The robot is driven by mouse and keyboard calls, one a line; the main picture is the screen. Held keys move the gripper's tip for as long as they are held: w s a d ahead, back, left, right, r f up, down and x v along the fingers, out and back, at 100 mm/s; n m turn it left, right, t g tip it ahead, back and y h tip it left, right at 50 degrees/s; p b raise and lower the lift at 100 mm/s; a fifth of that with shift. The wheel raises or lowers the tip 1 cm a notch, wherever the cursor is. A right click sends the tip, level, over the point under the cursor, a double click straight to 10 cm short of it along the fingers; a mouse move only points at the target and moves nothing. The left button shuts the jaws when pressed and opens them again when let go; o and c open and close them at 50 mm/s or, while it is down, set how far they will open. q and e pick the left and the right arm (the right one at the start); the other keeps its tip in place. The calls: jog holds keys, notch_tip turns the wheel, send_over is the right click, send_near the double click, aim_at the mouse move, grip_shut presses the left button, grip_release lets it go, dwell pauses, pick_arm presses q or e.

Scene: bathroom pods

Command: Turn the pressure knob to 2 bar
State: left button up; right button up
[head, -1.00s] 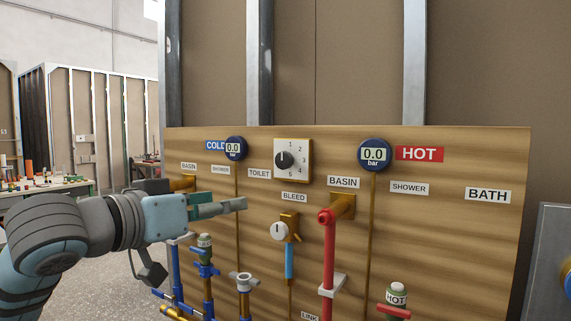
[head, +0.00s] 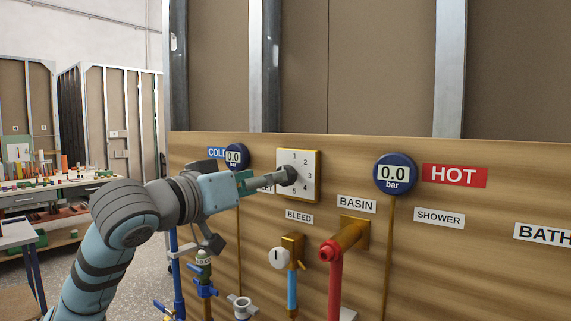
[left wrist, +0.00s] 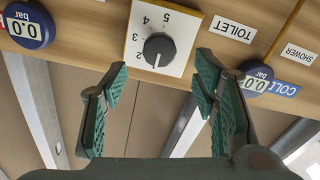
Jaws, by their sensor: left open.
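The pressure knob (head: 289,175) is a dark round knob on a white square dial plate (head: 307,160) with numbers, on the wooden board. In the left wrist view, which is upside down, the knob (left wrist: 159,49) lies ahead between my fingers. Its pale pointer line seems to aim down in that picture, beside the 2; the exact setting is hard to read. My left gripper (head: 270,181) is open, its fingertips close to the knob in the head view. In the left wrist view the gripper (left wrist: 158,72) shows a gap on both sides; contact is not visible. My right gripper is not in view.
The cold gauge (head: 234,157) left of the dial and hot gauge (head: 395,174) right of it both read 0.0 bar. Below are a bleed valve (head: 282,257) and a red pipe (head: 334,280) standing out from the board. A workbench (head: 60,187) stands far left.

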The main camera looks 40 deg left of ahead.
pick_arm(q)
jog(key=w+p, duration=0.1)
jog(key=w, duration=0.6)
jog(key=shift+w+f+p, duration=0.15)
jog(key=shift+w+p, duration=0.15)
jog(key=shift+s, duration=0.25)
jog(key=shift+w, duration=0.1)
jog(key=c, duration=1.2)
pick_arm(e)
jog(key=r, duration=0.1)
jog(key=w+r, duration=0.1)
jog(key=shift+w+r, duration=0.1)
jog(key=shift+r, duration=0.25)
pick_arm(q)
jog(key=shift+m, duration=0.3)
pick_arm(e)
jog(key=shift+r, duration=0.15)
pick_arm(q)
jog(key=m+p, duration=0.3)
jog(key=m, duration=0.1)
jog(key=shift+m+p, duration=1.35)
jog(key=shift+m, duration=0.85)
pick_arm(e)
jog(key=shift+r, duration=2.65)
